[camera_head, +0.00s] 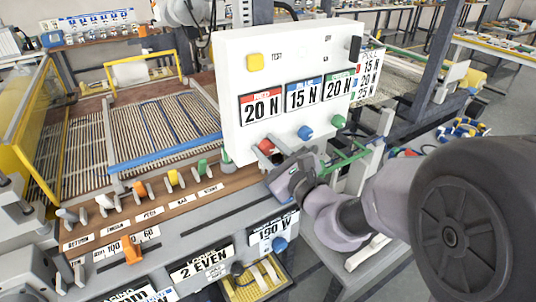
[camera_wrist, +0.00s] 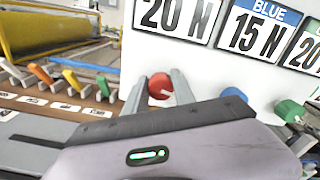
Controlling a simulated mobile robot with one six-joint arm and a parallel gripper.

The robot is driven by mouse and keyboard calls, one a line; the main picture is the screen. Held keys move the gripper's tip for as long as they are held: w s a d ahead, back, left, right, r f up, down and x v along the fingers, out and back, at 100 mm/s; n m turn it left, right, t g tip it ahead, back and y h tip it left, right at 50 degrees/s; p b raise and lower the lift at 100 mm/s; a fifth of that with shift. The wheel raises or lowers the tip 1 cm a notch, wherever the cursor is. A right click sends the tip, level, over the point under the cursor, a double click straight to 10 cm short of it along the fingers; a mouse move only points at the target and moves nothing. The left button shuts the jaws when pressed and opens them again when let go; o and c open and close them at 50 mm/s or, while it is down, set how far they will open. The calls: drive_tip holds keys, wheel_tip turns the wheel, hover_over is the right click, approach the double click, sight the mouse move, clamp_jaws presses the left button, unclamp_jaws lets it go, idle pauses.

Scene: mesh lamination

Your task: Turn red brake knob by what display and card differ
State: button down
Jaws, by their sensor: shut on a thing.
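The white panel (camera_head: 235,65) has three displays: red 20 N (camera_head: 262,106), blue 15 N (camera_head: 302,95) and green 20 N (camera_head: 338,86). The card (camera_head: 368,74) at its right edge reads 15 N, 20 N and 25 N from top to bottom. The red brake knob (camera_head: 266,146) is below the red display; it also shows in the wrist view (camera_wrist: 158,86). My gripper (camera_wrist: 160,92) has one finger on each side of the red knob and is shut on it. My gripper partly hides the knob in the head view.
The blue knob (camera_head: 305,132) and green knob (camera_head: 339,121) sit close to the right of the red one. A row of coloured levers (camera_head: 172,177) stands on the wooden strip to the left. A yellow knob (camera_head: 255,62) is higher on the panel.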

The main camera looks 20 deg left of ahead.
drive_tip(key=shift+f+n+b, duration=0.1)
drive_tip(key=shift+n+b, duration=0.85)
drive_tip(key=shift+n, duration=0.15)
drive_tip(key=c, duration=1)
unclamp_jaws()
drive_tip(key=shift+c, duration=0.2)
drive_tip(key=b+v, duration=0.8)
drive_tip(key=v, duration=0.9)
drive_tip(key=shift+s, duration=0.25)
drive_tip(key=shift+d, duration=0.1)
